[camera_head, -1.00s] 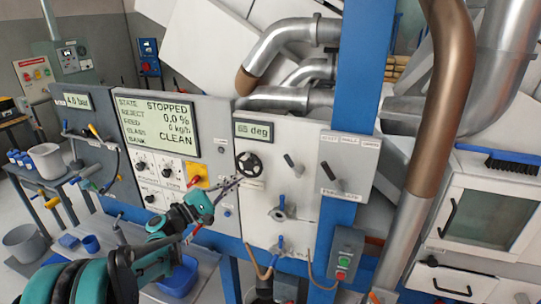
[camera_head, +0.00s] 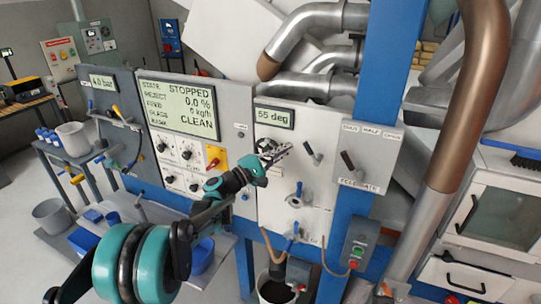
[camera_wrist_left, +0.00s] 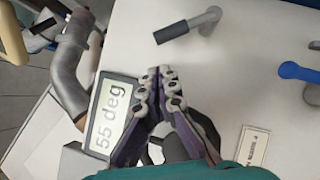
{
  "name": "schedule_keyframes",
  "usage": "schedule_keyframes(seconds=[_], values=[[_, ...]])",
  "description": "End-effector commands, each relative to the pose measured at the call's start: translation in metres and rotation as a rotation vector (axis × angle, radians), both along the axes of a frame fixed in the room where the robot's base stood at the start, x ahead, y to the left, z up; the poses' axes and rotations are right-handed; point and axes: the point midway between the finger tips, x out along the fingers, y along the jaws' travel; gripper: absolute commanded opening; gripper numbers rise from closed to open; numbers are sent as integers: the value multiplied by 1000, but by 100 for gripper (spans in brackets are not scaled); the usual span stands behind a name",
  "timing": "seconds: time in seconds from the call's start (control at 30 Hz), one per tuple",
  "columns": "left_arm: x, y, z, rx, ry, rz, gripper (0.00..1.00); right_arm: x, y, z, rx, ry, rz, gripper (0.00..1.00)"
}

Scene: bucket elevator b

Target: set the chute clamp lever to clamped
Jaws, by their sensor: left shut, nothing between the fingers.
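The lever with a dark grip (camera_head: 313,153) on the white panel, right of the handwheel (camera_head: 266,150), looks like the chute clamp lever, though no label for it is readable. In the left wrist view this lever (camera_wrist_left: 187,30) lies just above the fingertips, its dark grip pointing left and its pivot at the right. My left gripper (camera_head: 284,149) is in front of the handwheel, left of the lever and apart from it. In the wrist view its fingers (camera_wrist_left: 160,72) are shut and empty. The gripper hides part of the handwheel. My right gripper is not in view.
A display (camera_head: 274,117) reading 55 deg sits above the handwheel. The feed gate lever (camera_head: 351,166) is on a raised plate to the right. A blue-handled valve (camera_head: 297,196) sits below. A blue post (camera_head: 384,80) and brown pipe (camera_head: 466,100) stand right.

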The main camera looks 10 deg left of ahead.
Motion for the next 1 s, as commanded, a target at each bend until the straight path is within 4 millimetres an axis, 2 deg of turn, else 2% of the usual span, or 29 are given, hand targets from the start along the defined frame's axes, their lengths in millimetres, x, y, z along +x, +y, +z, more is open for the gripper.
schedule_keyframes(seconds=[0.1,0.27,1.0], values=[[-2,-14,7,1,1,0,0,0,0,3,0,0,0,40],[-3,-22,10,0,0,1,0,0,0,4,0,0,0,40],[-4,-26,15,57,-19,1,0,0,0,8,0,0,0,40]])
